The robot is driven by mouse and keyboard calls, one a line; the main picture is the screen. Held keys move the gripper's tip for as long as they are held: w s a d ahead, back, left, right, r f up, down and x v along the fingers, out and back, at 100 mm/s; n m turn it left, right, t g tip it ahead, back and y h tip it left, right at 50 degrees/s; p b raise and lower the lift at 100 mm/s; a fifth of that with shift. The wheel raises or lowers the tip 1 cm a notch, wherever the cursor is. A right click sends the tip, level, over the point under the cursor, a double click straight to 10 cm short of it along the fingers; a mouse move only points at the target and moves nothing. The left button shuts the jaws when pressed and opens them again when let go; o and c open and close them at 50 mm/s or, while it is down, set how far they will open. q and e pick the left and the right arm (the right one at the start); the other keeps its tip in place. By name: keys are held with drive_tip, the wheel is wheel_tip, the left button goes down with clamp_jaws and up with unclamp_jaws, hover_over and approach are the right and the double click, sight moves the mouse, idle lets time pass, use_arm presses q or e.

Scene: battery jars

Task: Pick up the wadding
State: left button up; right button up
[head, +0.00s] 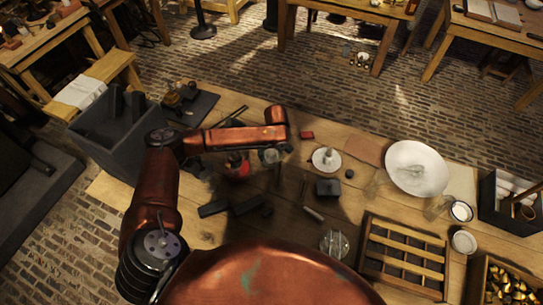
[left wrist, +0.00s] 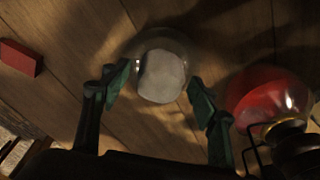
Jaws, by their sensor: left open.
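The wadding (left wrist: 161,76) is a pale, rounded wad in the left wrist view. It appears to sit inside a clear round glass vessel on the wooden bench. My left gripper (left wrist: 160,88) is open, with one green finger on each side of the wad's near part. The fingers are apart from the wadding, and I cannot tell the height gap. In the head view, my left arm (head: 235,138) reaches over the bench to this spot, and its wrist partly hides the fingers and wadding. My right gripper is not in view.
A red-filled glass vessel (left wrist: 268,98) with a dark fitting stands close to the right finger. A small red block (left wrist: 20,57) lies at left. The head view shows a white bowl (head: 417,168), a slatted wooden rack (head: 367,224) and dark blocks (head: 213,208) on the bench.

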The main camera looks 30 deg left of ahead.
use_arm(q)
drive_tip(key=shift+c, duration=0.7)
drive_tip(key=c, duration=0.8)
drive_tip(key=shift+r, duration=0.15)
